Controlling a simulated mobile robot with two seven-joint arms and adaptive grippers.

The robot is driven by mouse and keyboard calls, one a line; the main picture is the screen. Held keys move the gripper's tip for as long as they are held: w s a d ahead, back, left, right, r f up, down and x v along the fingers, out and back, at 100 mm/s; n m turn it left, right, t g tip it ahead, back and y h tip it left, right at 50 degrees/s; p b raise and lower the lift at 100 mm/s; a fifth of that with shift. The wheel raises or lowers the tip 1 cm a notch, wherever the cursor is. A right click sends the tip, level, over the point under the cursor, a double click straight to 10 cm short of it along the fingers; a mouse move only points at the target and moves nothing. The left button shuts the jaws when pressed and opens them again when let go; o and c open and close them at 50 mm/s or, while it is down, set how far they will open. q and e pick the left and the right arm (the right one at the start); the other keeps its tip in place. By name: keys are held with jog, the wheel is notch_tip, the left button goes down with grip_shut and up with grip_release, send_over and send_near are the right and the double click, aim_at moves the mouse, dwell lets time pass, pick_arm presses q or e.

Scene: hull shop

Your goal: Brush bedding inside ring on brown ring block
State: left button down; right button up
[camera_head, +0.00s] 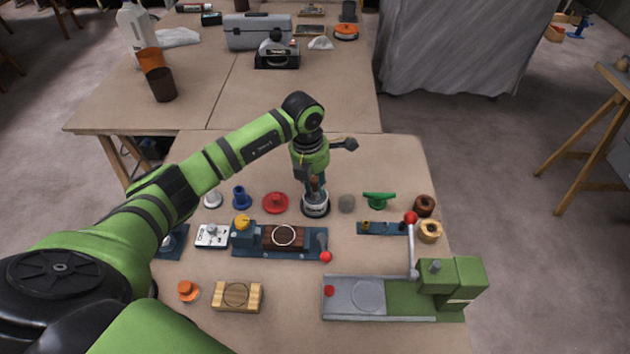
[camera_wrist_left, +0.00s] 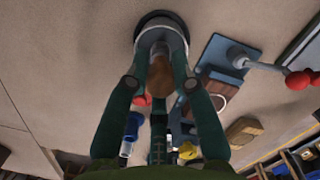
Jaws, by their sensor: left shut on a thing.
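The brown ring block (camera_head: 269,238), with a pale ring on top, sits in a blue clamp fixture (camera_head: 246,246) near the table's middle. It also shows partly behind a finger in the left wrist view (camera_wrist_left: 217,88). My left gripper (camera_head: 315,190) is beyond the block, over a dark-rimmed grey pot (camera_head: 316,209). It is shut on a brown handle (camera_wrist_left: 161,73), apparently the brush's. The handle stands over or in the pot (camera_wrist_left: 150,37); its lower end and any bristles are hidden. My right gripper is not in view.
A red-ball lever (camera_head: 326,256) and yellow knob (camera_head: 243,222) rise from the fixture. A red dish (camera_head: 276,203), grey stone (camera_head: 347,204) and green item (camera_head: 379,199) flank the pot. A light wooden block (camera_head: 237,296) and green-grey press (camera_head: 400,299) stand nearer.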

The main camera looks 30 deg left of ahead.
aim_at(315, 179)
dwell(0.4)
pick_arm(q)
jog(key=shift+r+p, duration=2.4)
jog(key=shift+r, duration=1.1)
